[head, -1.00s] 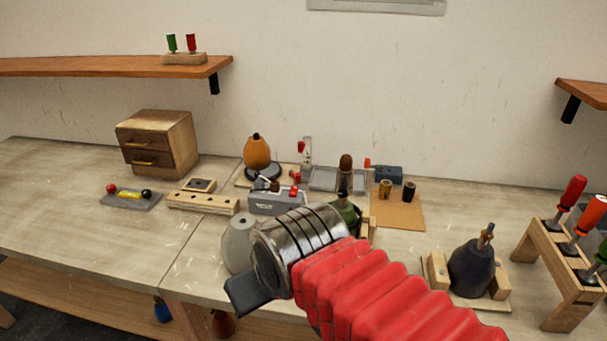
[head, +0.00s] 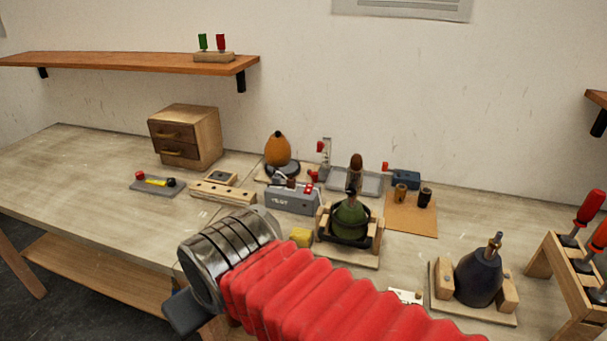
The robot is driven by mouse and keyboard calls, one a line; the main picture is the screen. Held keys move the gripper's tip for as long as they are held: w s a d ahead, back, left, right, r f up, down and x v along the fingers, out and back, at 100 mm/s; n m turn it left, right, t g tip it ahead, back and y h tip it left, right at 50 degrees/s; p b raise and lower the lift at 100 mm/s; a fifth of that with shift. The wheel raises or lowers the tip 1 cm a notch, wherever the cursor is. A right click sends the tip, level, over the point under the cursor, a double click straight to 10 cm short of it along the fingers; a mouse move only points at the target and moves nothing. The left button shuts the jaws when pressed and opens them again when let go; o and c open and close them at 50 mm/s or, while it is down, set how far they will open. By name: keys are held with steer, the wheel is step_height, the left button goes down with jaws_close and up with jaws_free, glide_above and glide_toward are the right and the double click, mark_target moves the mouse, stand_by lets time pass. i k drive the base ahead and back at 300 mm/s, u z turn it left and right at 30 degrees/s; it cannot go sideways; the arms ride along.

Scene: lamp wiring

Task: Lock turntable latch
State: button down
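An orange bulb-shaped lamp body (head: 277,149) stands on a dark round turntable (head: 284,170) at the back middle of the bench. An upright metal piece with a red tip (head: 324,152) stands just right of it. I cannot tell whether this is the latch or how it is set. My gripper (head: 187,314) is at the end of my arm, low and left of centre, well in front of the turntable and apart from it. Only a dark part shows past the metal wrist, and the fingers cannot be made out.
A grey tester box (head: 292,199) and a green lamp body in a wooden cradle (head: 350,222) stand between my arm and the turntable. A dark lamp body (head: 478,278) and a screwdriver rack (head: 572,265) are at right. The left bench end is clear.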

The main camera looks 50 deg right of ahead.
mark_target(314, 176)
steer(key=u, duration=0.7)
steer(key=k, duration=1.1)
steer(key=z, duration=0.7)
steer(key=i, duration=1)
steer(key=z, duration=0.05)
